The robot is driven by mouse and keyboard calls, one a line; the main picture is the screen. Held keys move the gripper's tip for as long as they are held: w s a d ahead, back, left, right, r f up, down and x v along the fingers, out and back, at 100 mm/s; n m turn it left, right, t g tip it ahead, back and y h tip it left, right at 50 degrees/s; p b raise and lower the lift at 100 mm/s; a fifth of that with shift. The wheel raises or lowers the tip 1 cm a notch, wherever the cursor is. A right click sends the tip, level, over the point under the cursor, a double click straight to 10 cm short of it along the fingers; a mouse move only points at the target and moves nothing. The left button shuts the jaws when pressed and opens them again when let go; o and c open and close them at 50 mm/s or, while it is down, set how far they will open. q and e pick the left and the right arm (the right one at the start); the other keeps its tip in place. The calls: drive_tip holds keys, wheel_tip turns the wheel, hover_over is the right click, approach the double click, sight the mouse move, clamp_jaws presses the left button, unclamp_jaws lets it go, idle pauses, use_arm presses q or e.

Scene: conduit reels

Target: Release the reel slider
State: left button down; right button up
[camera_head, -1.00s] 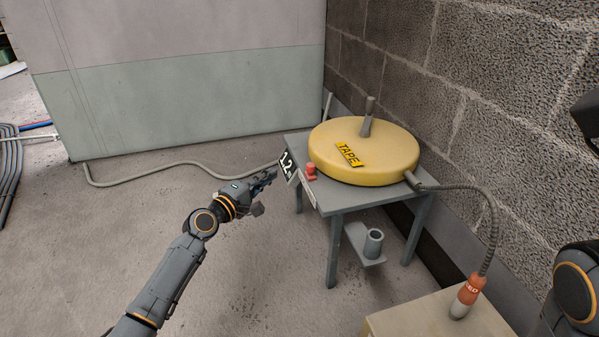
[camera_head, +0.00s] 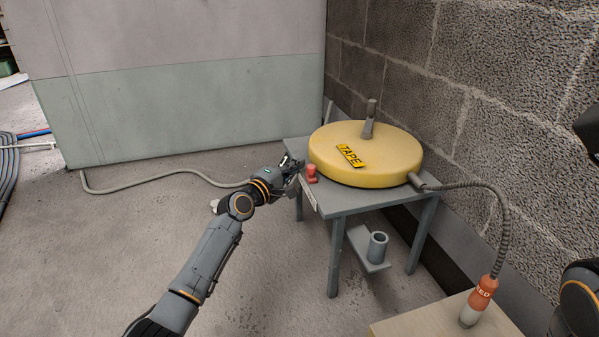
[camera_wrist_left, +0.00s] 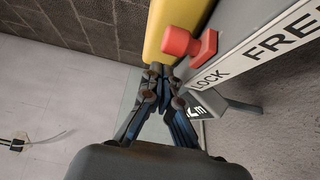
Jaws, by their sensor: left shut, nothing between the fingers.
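The red slider (camera_head: 311,174) is a small knob on a red block at the left edge of the reel table. In the left wrist view the slider (camera_wrist_left: 183,43) sits beside the word LOCK on a white label (camera_wrist_left: 250,60); FREE is printed farther along. The yellow reel (camera_head: 366,152), marked TAPE, lies flat on the table. My left gripper (camera_head: 291,164) is shut and empty, just left of the slider. In the left wrist view its closed fingertips (camera_wrist_left: 160,74) are close to the slider; I cannot tell if they touch.
The grey table (camera_head: 385,197) has a lower shelf with a grey cup (camera_head: 377,246). A dark conduit (camera_head: 497,215) runs from the reel to an orange-and-white end piece (camera_head: 478,301) on a beige box (camera_head: 425,322). A block wall stands behind.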

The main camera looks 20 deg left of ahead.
sight(314, 171)
use_arm(q)
drive_tip(key=shift+s+d, duration=0.55)
drive_tip(key=shift+d, duration=0.15)
drive_tip(key=s+d+p, duration=0.1)
drive_tip(key=p, duration=0.1)
drive_tip(key=s+d+p, duration=0.1)
drive_tip(key=s+p, duration=0.1)
drive_tip(key=shift+s+d+r+p, duration=0.15)
drive_tip(key=shift+s+r+p, duration=0.05)
drive_tip(key=shift+p, duration=0.1)
drive_tip(key=shift+s+d, duration=0.1)
drive_tip(key=shift+s, duration=0.1)
drive_tip(key=shift+f, duration=0.2)
drive_tip(key=shift+d, duration=0.1)
